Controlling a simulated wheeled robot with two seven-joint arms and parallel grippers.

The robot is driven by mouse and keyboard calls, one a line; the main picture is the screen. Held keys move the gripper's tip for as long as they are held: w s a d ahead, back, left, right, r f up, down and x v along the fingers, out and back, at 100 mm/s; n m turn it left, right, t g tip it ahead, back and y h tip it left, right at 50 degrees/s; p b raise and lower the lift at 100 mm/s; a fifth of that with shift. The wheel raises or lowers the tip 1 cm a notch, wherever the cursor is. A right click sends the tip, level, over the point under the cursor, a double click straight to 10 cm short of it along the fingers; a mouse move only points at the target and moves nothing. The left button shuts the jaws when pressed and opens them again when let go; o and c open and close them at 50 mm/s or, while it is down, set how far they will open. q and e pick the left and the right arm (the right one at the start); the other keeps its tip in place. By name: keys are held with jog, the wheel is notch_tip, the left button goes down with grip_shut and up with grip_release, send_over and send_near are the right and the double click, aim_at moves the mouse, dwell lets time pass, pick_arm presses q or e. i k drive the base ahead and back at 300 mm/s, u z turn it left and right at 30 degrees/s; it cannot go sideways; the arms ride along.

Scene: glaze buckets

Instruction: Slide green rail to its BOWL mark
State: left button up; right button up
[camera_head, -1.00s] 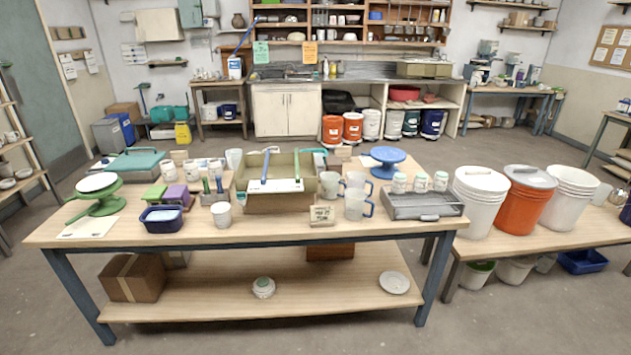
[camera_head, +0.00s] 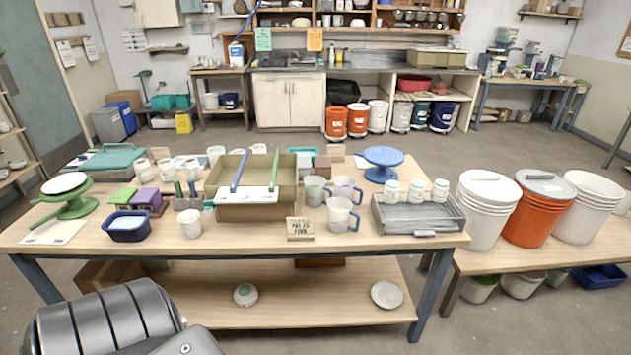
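The green rail (camera_head: 275,169) lies across the tan tray (camera_head: 232,211) on the work table, its near end over the tray's white front plate. A blue rail (camera_head: 241,170) lies beside it on the left, slanted. The white plate (camera_head: 250,194) has small dark marks that are too small to read, so I cannot tell which is the BOWL mark. A grey metal part of my own arm fills the lower left, in front of the table. Neither gripper's fingers show.
Mugs (camera_head: 341,213) stand right of the tray, with a small sign (camera_head: 300,228) in front. A wire rack (camera_head: 416,211) with white jars is farther right. A navy tub (camera_head: 128,225) and green stand (camera_head: 66,194) are left. Buckets (camera_head: 486,207) stand on the right bench.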

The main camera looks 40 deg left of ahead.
aim_at(271, 183)
jog(key=u, duration=0.3)
jog(key=i, duration=0.85)
jog(key=u, duration=0.6)
